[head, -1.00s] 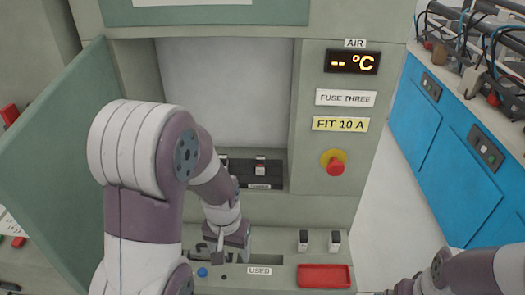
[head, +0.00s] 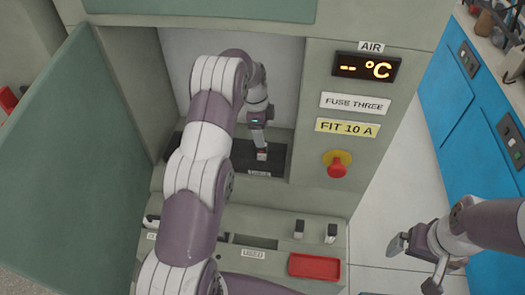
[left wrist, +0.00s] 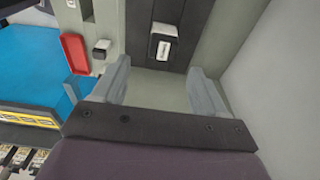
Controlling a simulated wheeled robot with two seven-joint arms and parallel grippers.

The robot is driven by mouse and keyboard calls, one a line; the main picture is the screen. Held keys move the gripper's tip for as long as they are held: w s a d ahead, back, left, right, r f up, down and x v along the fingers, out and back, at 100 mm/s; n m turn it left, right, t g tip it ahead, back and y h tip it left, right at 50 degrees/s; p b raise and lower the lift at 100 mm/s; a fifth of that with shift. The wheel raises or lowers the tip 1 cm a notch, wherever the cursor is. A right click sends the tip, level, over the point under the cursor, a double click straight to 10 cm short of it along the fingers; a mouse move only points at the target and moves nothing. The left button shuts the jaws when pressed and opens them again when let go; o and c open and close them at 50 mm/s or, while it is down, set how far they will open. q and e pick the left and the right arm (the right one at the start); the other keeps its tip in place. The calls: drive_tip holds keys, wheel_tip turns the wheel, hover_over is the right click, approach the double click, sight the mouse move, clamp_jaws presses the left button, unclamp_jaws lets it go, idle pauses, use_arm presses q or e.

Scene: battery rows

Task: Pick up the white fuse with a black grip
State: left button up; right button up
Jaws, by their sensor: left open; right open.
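A fuse with a white face and black grip (left wrist: 163,48) sits upright in the dark block inside the open cabinet. It also shows small in the head view (head: 261,155), above a label that seems to read THREE. My left gripper (head: 260,139) is open and just above it. In the left wrist view the two fingertips (left wrist: 158,68) are apart, with the fuse beyond and between them, apparently untouched. Two similar fuses with black grips and white parts, one left (head: 299,229) and one right (head: 331,233), stand on the ledge. My right gripper (head: 414,265) is open and empty at the right.
A red tray (head: 314,266) lies on the ledge below the two fuses, right of a USED label (head: 253,253). The cabinet's green door (head: 75,165) stands open at the left. A red stop button (head: 337,170) is on the right panel. Signs read FUSE THREE and FIT 10 A.

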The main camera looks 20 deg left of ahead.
sight(262, 153)
use_arm(q)
drive_tip(key=f, duration=0.1)
drive_tip(key=w+f, duration=0.1)
drive_tip(key=f, duration=0.1)
drive_tip(key=shift+d+f+p, duration=0.15)
drive_tip(key=shift+d+p, duration=0.05)
drive_tip(key=shift+p, duration=0.2)
drive_tip(key=f+p, duration=0.2)
drive_tip(key=f, duration=0.1)
drive_tip(key=f+p, duration=0.1)
drive_tip(key=shift+s+f, duration=0.35)
drive_tip(key=shift+s, duration=0.05)
drive_tip(key=shift+f, duration=0.35)
drive_tip(key=shift+w+f, duration=0.2)
drive_tip(key=shift+w, duration=0.05)
drive_tip(key=shift+s+r, duration=0.1)
drive_tip(key=c, duration=1.1)
use_arm(e)
drive_tip(key=r, duration=0.4)
drive_tip(key=shift+w+r, duration=0.35)
drive_tip(key=shift+r, duration=0.05)
